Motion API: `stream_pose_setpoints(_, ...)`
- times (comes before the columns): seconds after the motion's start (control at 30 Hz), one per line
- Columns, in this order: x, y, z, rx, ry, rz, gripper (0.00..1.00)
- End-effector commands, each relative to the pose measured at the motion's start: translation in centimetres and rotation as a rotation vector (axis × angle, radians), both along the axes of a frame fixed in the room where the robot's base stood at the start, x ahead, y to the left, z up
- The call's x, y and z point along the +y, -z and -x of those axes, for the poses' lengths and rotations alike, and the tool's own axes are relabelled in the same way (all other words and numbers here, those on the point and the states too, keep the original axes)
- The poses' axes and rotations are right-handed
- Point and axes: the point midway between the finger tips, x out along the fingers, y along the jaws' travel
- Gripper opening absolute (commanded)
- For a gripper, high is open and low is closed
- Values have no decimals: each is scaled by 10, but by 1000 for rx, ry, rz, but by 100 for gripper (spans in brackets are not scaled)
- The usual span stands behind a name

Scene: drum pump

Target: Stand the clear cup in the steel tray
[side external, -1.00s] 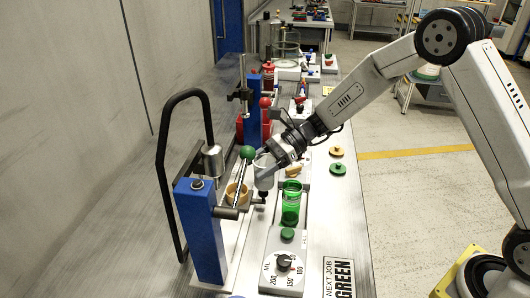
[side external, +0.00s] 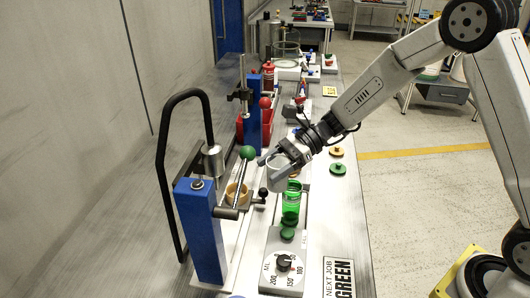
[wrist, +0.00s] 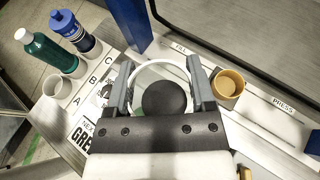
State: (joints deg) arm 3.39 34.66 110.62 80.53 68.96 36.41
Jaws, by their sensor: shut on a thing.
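The clear cup (side external: 277,172) is held in my gripper (side external: 281,165), above the bench between the blue pump post and the green container. In the wrist view its pale round rim (wrist: 150,66) shows between the two fingers of my gripper (wrist: 158,78), which are shut on it. A black round shape overlaps the lower part of the cup in that view; I cannot tell if it is inside or below the cup. I cannot clearly make out the steel tray in either view.
A tan cup (wrist: 229,84) sits by the FILL and PRESS labels. A green container (side external: 291,203) and dial box (side external: 283,266) are nearby. Bottles (wrist: 48,53) stand on lettered spots.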

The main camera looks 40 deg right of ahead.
Motion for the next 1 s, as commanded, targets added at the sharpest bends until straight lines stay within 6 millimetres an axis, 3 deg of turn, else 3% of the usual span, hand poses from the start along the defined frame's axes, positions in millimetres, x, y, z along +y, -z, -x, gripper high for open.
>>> stream_pose_setpoints(0.33, 0, -8, -1, -3, 0, -1, 11)
stream_pose_setpoints(0.7, 0, -52, 0, -5, 0, 1, 11)
stream_pose_setpoints(1.0, -52, -50, -34, -3, 260, -1, 11)
